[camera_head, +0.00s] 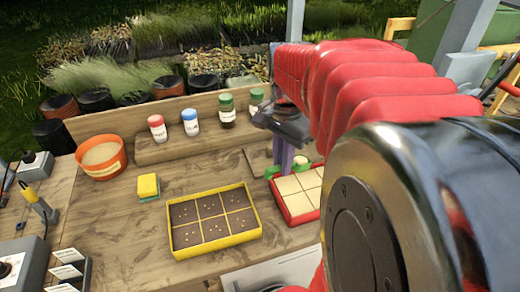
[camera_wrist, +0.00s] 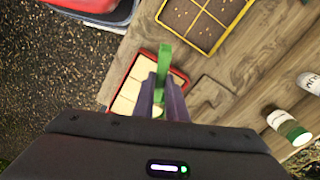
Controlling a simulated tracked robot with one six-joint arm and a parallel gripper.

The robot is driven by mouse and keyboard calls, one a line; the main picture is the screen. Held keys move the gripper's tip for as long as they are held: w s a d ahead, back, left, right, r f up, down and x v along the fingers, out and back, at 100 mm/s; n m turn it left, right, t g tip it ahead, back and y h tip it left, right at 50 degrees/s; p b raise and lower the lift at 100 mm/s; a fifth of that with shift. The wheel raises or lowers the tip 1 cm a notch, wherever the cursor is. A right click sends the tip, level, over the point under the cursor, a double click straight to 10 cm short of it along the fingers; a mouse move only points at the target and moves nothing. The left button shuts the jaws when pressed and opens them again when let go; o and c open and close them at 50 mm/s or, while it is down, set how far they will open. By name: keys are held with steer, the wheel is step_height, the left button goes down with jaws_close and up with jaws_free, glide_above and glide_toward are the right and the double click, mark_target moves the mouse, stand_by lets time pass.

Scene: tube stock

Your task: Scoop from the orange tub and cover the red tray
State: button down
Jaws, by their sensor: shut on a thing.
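My gripper (camera_head: 287,160) has purple fingers, and they are shut on a green scoop (camera_wrist: 163,60). The scoop is over the far part of the red tray (camera_head: 305,217); its bowl and any load in it cannot be made out. The red tray is split into cells, and those I see have an even cream surface. My arm hides its right side in the head view. The tray also shows left of the fingers in the wrist view (camera_wrist: 123,80). The orange tub (camera_head: 105,172) stands at the far left of the bench with pale tan material inside.
A yellow tray (camera_head: 218,244) of dark soil dotted with pale specks lies left of the red tray. A yellow-green sponge (camera_head: 149,186) is near the tub. Red-capped (camera_head: 157,128), blue-capped (camera_head: 190,122) and green-capped (camera_head: 227,110) bottles stand on the rear ledge.

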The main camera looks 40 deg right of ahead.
steer(key=shift+r+h, duration=0.85)
steer(key=shift+h, duration=0.55)
steer(key=shift+s, duration=0.15)
